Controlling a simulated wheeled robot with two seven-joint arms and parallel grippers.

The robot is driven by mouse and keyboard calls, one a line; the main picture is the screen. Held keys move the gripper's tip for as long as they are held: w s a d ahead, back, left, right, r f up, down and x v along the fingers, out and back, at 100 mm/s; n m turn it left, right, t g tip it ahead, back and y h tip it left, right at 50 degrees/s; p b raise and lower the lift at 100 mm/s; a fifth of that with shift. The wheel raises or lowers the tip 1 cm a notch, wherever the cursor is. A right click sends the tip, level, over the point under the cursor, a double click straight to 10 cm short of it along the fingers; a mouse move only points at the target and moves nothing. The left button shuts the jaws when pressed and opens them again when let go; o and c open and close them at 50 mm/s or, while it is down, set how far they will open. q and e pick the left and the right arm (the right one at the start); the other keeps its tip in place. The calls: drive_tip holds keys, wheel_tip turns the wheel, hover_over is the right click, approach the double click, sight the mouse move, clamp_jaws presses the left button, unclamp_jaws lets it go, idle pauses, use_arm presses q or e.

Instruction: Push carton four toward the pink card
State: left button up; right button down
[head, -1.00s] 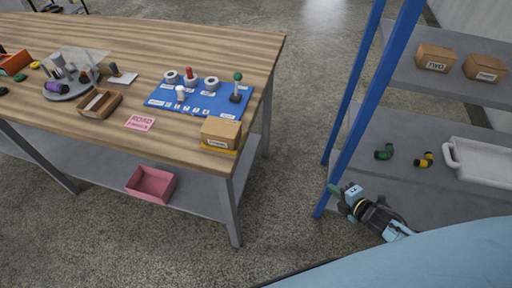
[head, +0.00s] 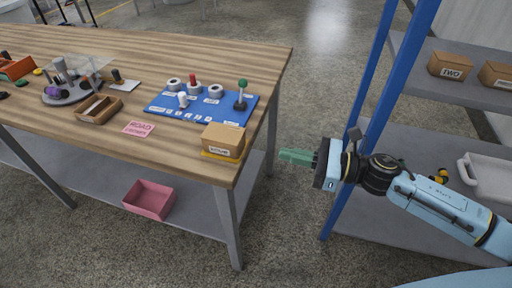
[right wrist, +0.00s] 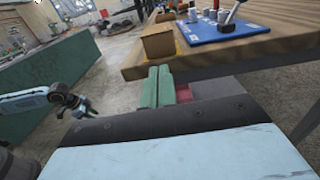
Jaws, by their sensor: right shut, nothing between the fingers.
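A brown carton (head: 226,136) with a white label, too small to read surely, stands near the table's front right corner on a yellow patch (head: 232,159). It also shows in the right wrist view (right wrist: 157,43). The pink card (head: 139,129) lies flat on the table, left of the carton. My right gripper (head: 284,155), with green fingers, is shut and empty, in the air off the table's right end, right of the carton and apart from it. In the right wrist view its fingers (right wrist: 158,86) point toward the carton. My left gripper (right wrist: 76,106) shows small there, its jaws unclear.
A blue board (head: 200,107) with rings and a green-knobbed lever lies behind the carton. A wooden tray (head: 116,118) sits further left. A pink bin (head: 150,211) is on the lower shelf. The blue rack post (head: 376,70) stands close to my right arm. The tabletop between carton and card is clear.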

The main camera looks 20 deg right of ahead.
sight(243, 144)
drive_tip(key=x, duration=0.8)
drive_tip(key=shift+w+a, duration=0.15)
drive_tip(key=shift+w, duration=0.05)
